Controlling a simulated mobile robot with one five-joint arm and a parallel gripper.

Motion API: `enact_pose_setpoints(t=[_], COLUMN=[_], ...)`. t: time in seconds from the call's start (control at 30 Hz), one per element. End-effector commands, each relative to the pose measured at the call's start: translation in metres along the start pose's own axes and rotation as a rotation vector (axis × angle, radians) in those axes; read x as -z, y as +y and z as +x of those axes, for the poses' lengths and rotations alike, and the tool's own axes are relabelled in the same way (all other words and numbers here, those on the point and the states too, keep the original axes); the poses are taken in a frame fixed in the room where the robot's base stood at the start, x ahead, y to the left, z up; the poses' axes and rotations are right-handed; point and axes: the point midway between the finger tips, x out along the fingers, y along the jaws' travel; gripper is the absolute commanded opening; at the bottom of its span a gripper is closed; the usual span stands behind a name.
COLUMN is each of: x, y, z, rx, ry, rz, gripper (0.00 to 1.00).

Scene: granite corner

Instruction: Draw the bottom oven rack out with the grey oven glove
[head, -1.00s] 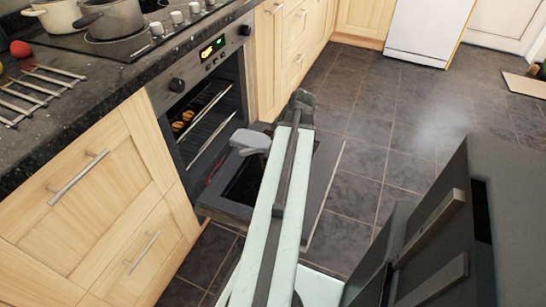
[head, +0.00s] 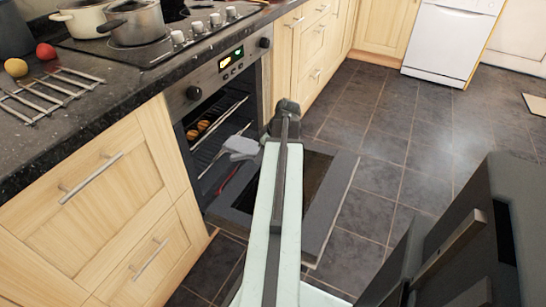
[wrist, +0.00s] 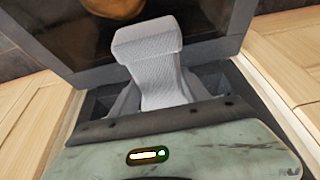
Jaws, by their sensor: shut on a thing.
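The oven (head: 222,100) stands open, its door (head: 333,205) folded down flat. The grey oven glove (head: 240,147) is in my gripper, just in front of the oven opening. In the wrist view the glove (wrist: 150,60) rises between the two jaws of my gripper (wrist: 158,95), which are shut on it. An upper rack edge (head: 222,118) shows as a bright bar, with browned food (head: 203,126) behind it. The bottom rack is mostly hidden behind the glove and in the dark; I cannot tell whether the glove touches it.
A red strip (head: 229,178) shows low at the oven mouth. Wooden drawers (head: 100,200) flank the oven. The hob above holds pots (head: 138,25); a wire rack (head: 45,95) lies on the worktop. The tiled floor (head: 400,130) to the right is clear.

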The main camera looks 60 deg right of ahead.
Motion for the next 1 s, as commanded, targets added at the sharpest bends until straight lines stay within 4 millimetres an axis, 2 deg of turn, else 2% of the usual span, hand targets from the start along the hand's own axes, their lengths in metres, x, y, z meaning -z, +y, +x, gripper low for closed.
enact_pose_setpoints(t=[0.4,0.5,0.6,1.0], x=[0.049,0.043,0.041,0.04], y=[0.001,0.001,0.0,0.001], z=[0.032,0.047,0.054,0.057], rx=[0.0,0.0,0.0,-0.001], ry=[0.0,0.0,0.0,0.0], rz=[-0.002,0.001,0.001,0.001], gripper=[0.06,0.06,0.06,0.06])
